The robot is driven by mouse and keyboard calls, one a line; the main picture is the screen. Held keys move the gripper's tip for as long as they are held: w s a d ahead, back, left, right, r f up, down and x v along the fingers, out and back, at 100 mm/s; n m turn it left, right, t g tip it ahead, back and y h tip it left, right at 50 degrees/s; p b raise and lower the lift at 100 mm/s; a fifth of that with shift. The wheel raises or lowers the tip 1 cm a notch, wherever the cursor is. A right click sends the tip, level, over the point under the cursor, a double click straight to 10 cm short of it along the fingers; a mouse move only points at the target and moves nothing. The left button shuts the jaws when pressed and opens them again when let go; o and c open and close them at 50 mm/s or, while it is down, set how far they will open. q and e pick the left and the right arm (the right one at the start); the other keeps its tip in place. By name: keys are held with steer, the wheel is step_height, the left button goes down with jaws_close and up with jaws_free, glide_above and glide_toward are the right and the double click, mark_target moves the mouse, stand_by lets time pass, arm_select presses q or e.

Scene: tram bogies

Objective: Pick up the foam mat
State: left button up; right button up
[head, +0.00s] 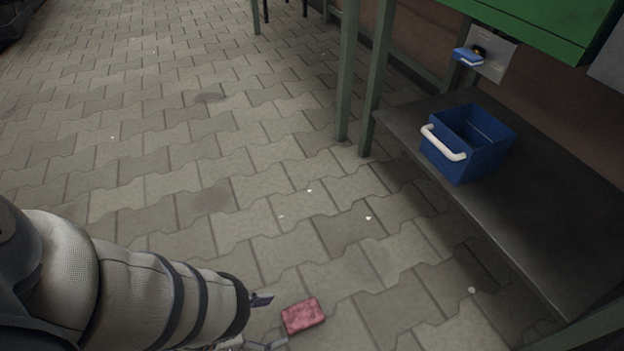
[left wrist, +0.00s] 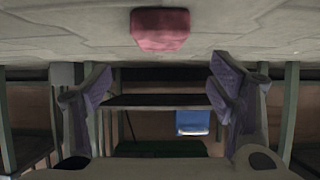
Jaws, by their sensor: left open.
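A small reddish-pink pad, the only thing in view that looks like the foam mat (head: 303,316), lies flat on the paving at the bottom of the head view. It also shows at the top of the left wrist view (left wrist: 160,29), where the floor appears overhead. My left gripper (head: 268,321) is just left of the mat in the head view, with its fingers apart and empty. In the left wrist view the two fingers (left wrist: 158,88) are spread wide, and the mat lies beyond them, untouched. My right gripper is in neither view.
A green-framed workbench stands at the right with a dark lower shelf (head: 560,222). A blue bin (head: 484,155) with a white handle stands on that shelf. A small blue item (head: 468,57) is above it. The paving (head: 170,130) left of the bench is mostly clear.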

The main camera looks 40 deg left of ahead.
mark_target(300, 315)
arm_select(q)
steer(key=shift+b+x, duration=0.35)
steer(key=shift+x, duration=0.9)
steer(key=b+x, duration=0.1)
steer(key=x, duration=0.1)
steer(key=b+x, duration=0.2)
steer(key=x, duration=0.1)
steer(key=shift+f, duration=0.45)
steer(key=c, duration=1.2)
steer(key=shift+c, duration=0.2)
steer(key=shift+r, duration=0.15)
